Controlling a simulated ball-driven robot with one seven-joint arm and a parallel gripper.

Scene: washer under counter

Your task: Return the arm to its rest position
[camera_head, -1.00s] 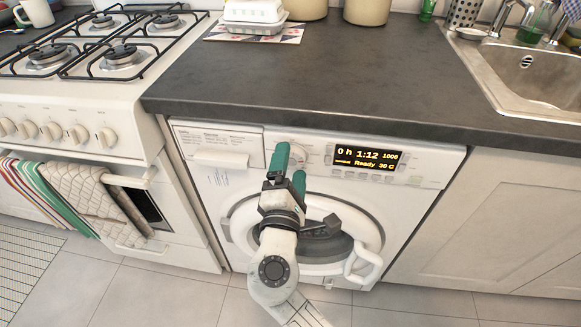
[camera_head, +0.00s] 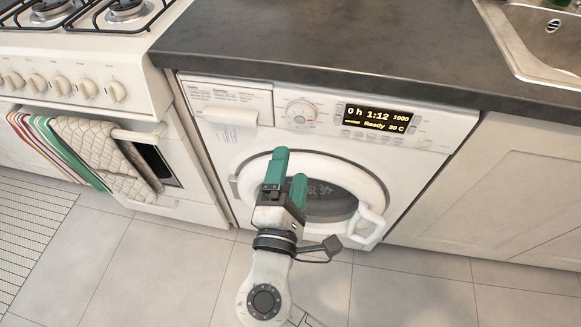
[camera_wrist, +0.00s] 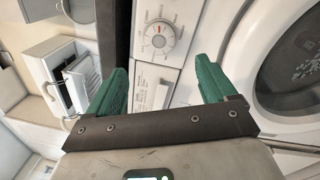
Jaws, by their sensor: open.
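My gripper (camera_head: 289,177) has two green fingers and is open and empty. In the head view it is in front of the washing machine (camera_head: 225,150), over the left part of its round door (camera_head: 369,190). In the wrist view the two fingers of my gripper (camera_wrist: 158,85) stand wide apart with nothing between them. Beyond them show the machine's dial (camera_wrist: 159,33) and detergent drawer (camera_wrist: 162,95). The washer's display (camera_head: 380,118) reads 0 h 1:12, 1000, Ready, 30 C. The door looks shut, and its white handle (camera_head: 369,222) is at the right.
A dark counter (camera_head: 330,45) runs above the washer, with a sink (camera_head: 540,40) at the right. A white stove (camera_head: 75,110) with towels (camera_head: 105,155) on its oven handle stands at the left.

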